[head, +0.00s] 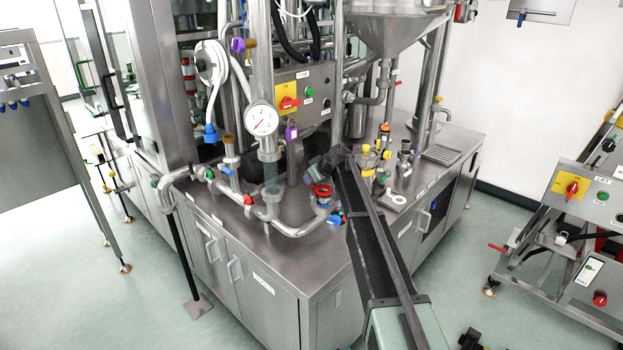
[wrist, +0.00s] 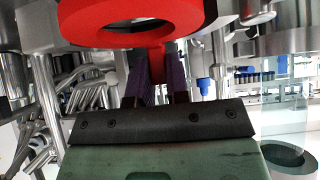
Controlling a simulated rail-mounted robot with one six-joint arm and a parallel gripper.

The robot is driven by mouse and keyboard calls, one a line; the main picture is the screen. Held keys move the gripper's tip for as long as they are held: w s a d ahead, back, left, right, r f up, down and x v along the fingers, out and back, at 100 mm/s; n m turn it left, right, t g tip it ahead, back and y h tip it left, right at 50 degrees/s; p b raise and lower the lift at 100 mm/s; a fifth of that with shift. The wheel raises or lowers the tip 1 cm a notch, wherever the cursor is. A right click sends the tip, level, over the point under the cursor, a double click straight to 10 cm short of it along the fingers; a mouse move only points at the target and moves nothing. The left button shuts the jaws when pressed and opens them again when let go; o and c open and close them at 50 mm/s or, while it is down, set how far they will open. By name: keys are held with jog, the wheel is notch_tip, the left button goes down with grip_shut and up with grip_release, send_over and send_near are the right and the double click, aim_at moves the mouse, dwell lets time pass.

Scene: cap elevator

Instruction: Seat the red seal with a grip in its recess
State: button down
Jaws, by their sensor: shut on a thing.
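The red seal (wrist: 90,27) is a thick ring with a small grip tab, large at the top of the wrist view and partly cut off by the frame edge. My gripper (wrist: 158,80) is shut on its tab, between dark purple finger pads. In the head view the red seal (head: 322,190) shows small, just below my gripper (head: 318,178), above the steel bench top beside the bent pipes. My arm comes in from the lower right. I cannot pick out the recess with certainty in either view.
Bent steel pipes with coloured valves (head: 249,199) stand left of the seal, with a pressure gauge (head: 262,119) above. A yellow-topped fitting (head: 368,158) and a pale ring (head: 397,199) are to the right. The front of the bench top (head: 290,255) is clear.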

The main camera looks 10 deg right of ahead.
jog(key=shift+f+b, duration=0.55)
jog(key=shift+f, duration=0.05)
jog(key=c, duration=1)
grip_release()
notch_tip(320, 180, up, 7)
jog(key=p, duration=0.7)
jog(key=shift+r, duration=0.1)
jog(key=shift+s+m, duration=0.1)
jog(key=shift+m, duration=0.2)
jog(key=s+f+m+g+h, duration=0.1)
jog(key=s+m+g, duration=0.1)
jog(key=s, duration=1.4)
jog(key=s+f+m+g+h, duration=0.2)
jog(key=s, duration=1.4)
jog(key=s+f+m+g+h, duration=0.2)
jog(key=s+g, duration=0.1)
jog(key=s, duration=1.3)
jog(key=shift+s+f+m, duration=0.1)
jog(key=shift+s+m, duration=0.15)
jog(key=shift+m, duration=0.15)
